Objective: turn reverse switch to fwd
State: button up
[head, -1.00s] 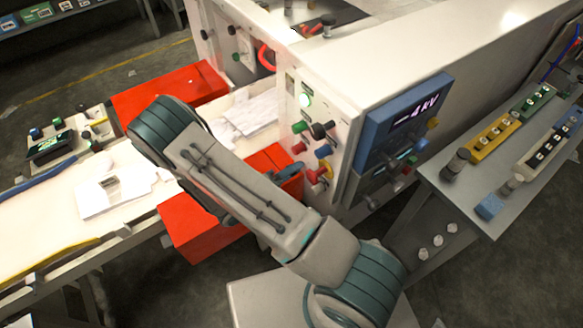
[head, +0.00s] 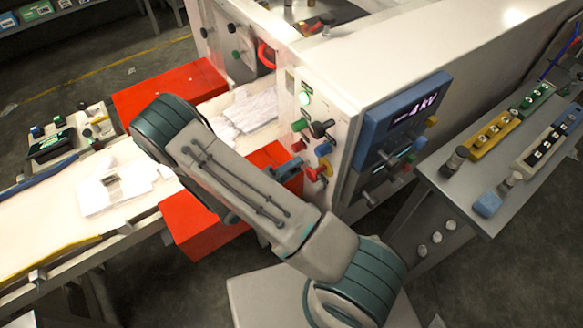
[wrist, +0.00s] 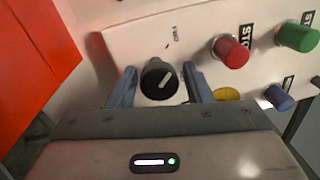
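The reverse switch is a black round knob (wrist: 158,79) with a pale pointer line, on a white panel (wrist: 120,42) in the wrist view. The line slants up to the right. A small dark label (wrist: 175,34), too small to read surely, stands above it. My gripper (wrist: 160,75) is open, with one blue finger on each side of the knob and a small gap at each side. In the head view my blue fingers (head: 287,168) are by the machine's control panel; I cannot make out the knob there.
A red stop button (wrist: 231,51), a green button (wrist: 297,36), a blue knob (wrist: 278,97) and a partly hidden yellow part (wrist: 227,94) sit to the right of my fingers. A red box (head: 205,232) lies below my arm, and a blue-framed display (head: 405,115) is at right.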

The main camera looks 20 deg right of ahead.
jog(key=shift+a, duration=0.1)
jog(key=b+v, duration=0.3)
jog(key=v, duration=1)
jog(key=shift+s+a+f, duration=0.1)
jog(key=shift+s+a, duration=0.05)
jog(key=shift+a, duration=0.2)
